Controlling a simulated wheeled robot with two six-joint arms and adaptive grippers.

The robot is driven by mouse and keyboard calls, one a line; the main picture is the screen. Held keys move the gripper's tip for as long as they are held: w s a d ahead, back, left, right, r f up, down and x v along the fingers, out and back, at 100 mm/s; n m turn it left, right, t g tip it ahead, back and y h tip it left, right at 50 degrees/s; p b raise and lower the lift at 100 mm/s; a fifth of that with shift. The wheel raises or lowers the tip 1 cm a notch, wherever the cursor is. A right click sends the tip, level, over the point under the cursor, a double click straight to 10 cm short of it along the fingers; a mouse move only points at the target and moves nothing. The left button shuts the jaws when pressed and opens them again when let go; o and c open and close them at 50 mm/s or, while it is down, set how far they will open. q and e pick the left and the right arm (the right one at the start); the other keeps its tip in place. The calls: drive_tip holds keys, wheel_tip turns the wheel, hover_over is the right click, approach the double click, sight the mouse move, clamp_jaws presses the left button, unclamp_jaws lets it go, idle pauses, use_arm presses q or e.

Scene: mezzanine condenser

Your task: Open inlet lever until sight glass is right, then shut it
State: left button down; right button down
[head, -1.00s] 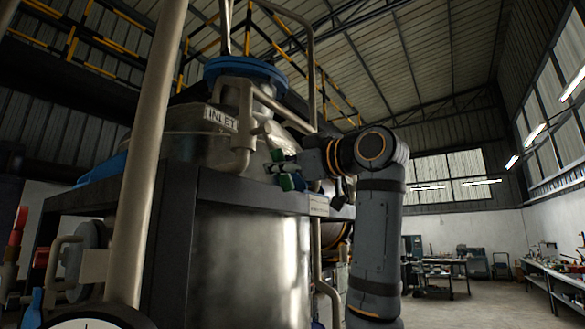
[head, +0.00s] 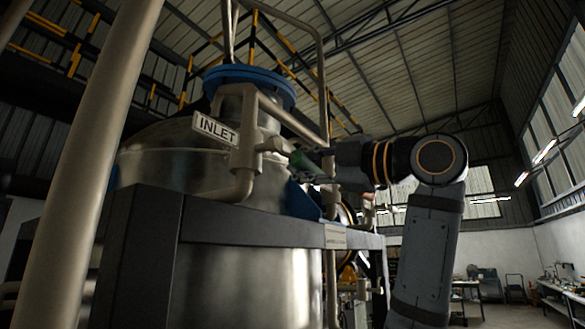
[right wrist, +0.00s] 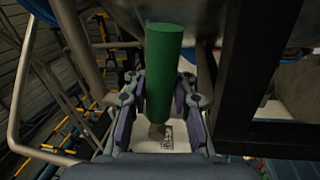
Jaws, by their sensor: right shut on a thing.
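The green inlet lever handle (head: 301,160) shows beside the pipe fitting under the INLET sign (head: 216,131). In the right wrist view the green handle (right wrist: 163,60) stands between the two fingers of my right gripper (right wrist: 163,103). My right gripper (head: 316,161) is shut on it, coming in from the right in the head view. Its fingertips are small and partly hidden there. The lever's exact angle is hard to tell. I cannot make out a sight glass or its level. My left gripper is not in view.
A dark frame beam (head: 270,233) runs across the front of the metal vessel (head: 250,285). A thick pale pipe (head: 95,160) crosses the left side. A bent pipe (head: 322,80) rises above the gripper. Open floor and benches lie far right.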

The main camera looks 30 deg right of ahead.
drive_tip(key=shift+s+r+n+p, duration=0.1)
drive_tip(key=shift+r+n+p, duration=0.4)
drive_tip(key=shift+n, duration=0.4)
drive_tip(key=shift+y, duration=0.3)
